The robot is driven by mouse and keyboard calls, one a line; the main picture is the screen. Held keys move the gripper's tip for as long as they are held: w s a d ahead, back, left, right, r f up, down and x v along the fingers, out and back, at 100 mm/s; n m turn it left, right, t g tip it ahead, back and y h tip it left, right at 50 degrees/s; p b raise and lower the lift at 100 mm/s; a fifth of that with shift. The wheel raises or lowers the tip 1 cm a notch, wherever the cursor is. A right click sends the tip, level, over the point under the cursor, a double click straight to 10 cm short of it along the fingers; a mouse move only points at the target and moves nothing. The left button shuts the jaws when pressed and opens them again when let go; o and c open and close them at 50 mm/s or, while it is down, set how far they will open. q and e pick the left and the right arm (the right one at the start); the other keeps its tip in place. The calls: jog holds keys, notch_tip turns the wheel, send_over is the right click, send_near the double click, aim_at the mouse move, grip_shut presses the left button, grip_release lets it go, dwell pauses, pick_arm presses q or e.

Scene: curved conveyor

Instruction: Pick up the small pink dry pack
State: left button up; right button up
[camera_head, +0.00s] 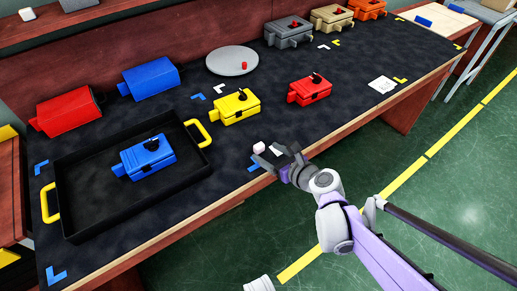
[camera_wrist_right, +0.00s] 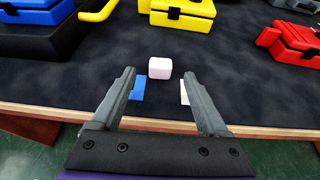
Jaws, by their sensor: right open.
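The small pink dry pack (camera_head: 259,147) is a pale pink block on the dark table mat near the front edge. In the right wrist view the pack (camera_wrist_right: 160,68) sits just beyond my fingertips, roughly centred between them. My right gripper (camera_head: 279,157) is open and empty, with its fingers pointing at the pack over the table's front edge. Its two grey fingers also show in the right wrist view (camera_wrist_right: 160,74), spread apart. My left gripper is not in view.
A blue marker (camera_wrist_right: 138,88) and a white marker (camera_wrist_right: 184,92) lie on the mat near the fingers. A yellow case (camera_head: 236,107) stands behind the pack, a red case (camera_head: 310,90) to the right. A black tray (camera_head: 85,222) with yellow handles holds a blue case (camera_head: 148,158).

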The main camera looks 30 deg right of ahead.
aim_at(261, 147)
jog(key=b+x, duration=0.1)
jog(key=x, duration=0.4)
jog(key=shift+w+r+b, duration=0.1)
jog(key=shift+r+b, duration=0.05)
jog(key=shift+b, duration=0.15)
jog(key=shift+r, duration=0.1)
jog(key=shift+c, duration=0.8)
grip_shut()
